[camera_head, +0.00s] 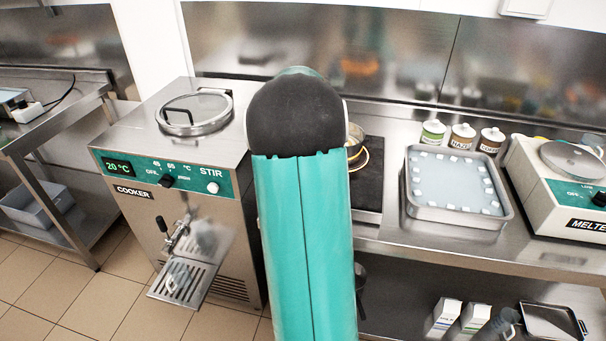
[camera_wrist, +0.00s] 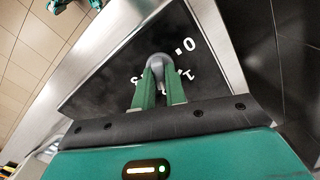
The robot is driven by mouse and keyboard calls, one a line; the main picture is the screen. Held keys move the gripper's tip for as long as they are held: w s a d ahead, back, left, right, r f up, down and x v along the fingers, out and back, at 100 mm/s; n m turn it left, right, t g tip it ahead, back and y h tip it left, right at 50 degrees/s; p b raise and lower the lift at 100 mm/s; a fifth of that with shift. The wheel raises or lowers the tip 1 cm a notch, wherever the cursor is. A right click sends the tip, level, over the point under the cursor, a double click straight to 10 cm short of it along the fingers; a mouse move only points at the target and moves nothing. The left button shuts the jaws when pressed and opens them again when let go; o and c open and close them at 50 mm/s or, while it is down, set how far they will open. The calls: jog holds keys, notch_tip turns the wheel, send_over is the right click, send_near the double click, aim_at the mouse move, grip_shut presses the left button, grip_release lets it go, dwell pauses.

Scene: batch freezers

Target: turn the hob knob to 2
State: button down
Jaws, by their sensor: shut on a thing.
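The hob knob (camera_wrist: 159,61) is a grey round knob on a black panel with white numerals, seen in the wrist view. My gripper (camera_wrist: 160,75) has two green fingers closed on the knob. The numerals 0 and 1 show to the right of the knob, and a part-hidden numeral shows to its left. The fingers cover part of the dial, so I cannot tell which number the knob points to. In the head view my teal arm hides the knob and most of the hob (camera_head: 368,185); only the hob's dark right side and part of a pan (camera_head: 355,140) show.
A steel cooker (camera_head: 130,150) stands to the left. On the counter to the right are an ice-filled tray (camera_head: 410,205), several small lidded jars (camera_head: 462,137) and a melter (camera_head: 565,205). Cartons (camera_head: 446,312) and a dark tray (camera_head: 550,322) are on the shelf below.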

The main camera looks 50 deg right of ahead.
jog(key=shift+m, duration=0.6)
jog(key=c, duration=1.4)
grip_release()
jog(key=shift+c, duration=0.2)
notch_tip(320, 180, up, 14)
jog(key=shift+f, duration=0.1)
